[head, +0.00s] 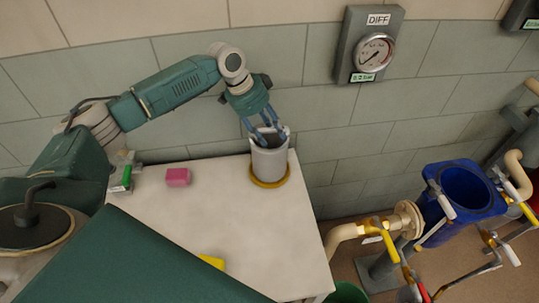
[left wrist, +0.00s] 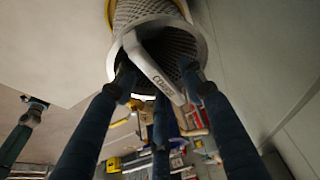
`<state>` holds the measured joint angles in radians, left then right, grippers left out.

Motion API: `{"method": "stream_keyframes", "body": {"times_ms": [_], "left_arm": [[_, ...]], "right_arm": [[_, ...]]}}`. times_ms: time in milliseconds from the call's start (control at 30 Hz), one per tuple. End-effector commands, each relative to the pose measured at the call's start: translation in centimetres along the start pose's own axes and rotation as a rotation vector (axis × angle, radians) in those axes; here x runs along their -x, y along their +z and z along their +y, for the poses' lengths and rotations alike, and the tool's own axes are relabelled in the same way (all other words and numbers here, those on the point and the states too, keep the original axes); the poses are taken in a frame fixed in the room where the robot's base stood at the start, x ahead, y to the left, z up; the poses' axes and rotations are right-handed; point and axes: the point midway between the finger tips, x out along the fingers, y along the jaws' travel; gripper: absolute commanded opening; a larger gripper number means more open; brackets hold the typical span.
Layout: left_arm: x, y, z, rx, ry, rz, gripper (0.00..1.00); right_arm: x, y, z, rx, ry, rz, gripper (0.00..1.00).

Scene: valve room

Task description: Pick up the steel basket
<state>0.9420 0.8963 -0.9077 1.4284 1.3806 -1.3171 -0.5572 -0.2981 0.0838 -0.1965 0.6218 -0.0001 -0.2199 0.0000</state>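The steel basket (head: 270,165) is a grey mesh cylinder standing upright in a yellow ring (head: 270,181) on the white table, near its back right corner. In the left wrist view the basket (left wrist: 150,12) shows its rim and a flat pale handle (left wrist: 155,68) across its mouth. My left gripper (head: 268,137) points down at the basket's top. Its blue fingers (left wrist: 158,85) are spread around the handle at the rim, with gaps between them. Whether any finger touches the basket I cannot tell.
On the white table (head: 190,225) lie a pink block (head: 178,177), a green-and-grey item (head: 127,178) and a partly hidden yellow thing (head: 211,261). A tiled wall with a DIFF gauge (head: 374,53) rises behind. Right of the table are pipes, valves and an open blue housing (head: 465,188).

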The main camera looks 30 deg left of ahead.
Motion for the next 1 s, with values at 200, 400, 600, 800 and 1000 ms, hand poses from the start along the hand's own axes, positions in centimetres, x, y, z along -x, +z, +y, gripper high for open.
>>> {"method": "stream_keyframes", "body": {"times_ms": [200, 400, 600, 800, 1000], "left_arm": [[0.1, 0.0, 0.0, 0.0, 0.0, 0.0, 0.0], [0.2, -0.2, -0.1, -0.001, -0.002, 0.004, 0.0], [0.2, -0.2, -0.1, -0.001, -0.002, 0.004, 0.0], [0.7, -0.4, 0.2, -0.003, -0.003, 0.006, 0.0], [2.9, -1.4, 0.2, -0.002, -0.005, 0.007, 0.0]], "right_arm": [[0.0, 0.6, -0.2, 0.002, -0.002, -0.009, 0.4], [0.0, 0.6, -0.4, 0.003, -0.005, -0.008, 0.4], [0.0, 0.4, -0.8, 0.002, -0.009, -0.006, 0.4], [-0.8, 0.3, -0.9, 0.002, -0.01, -0.004, 0.4], [-1.3, 0.3, -0.8, 0.002, -0.009, -0.002, 0.4]]}}
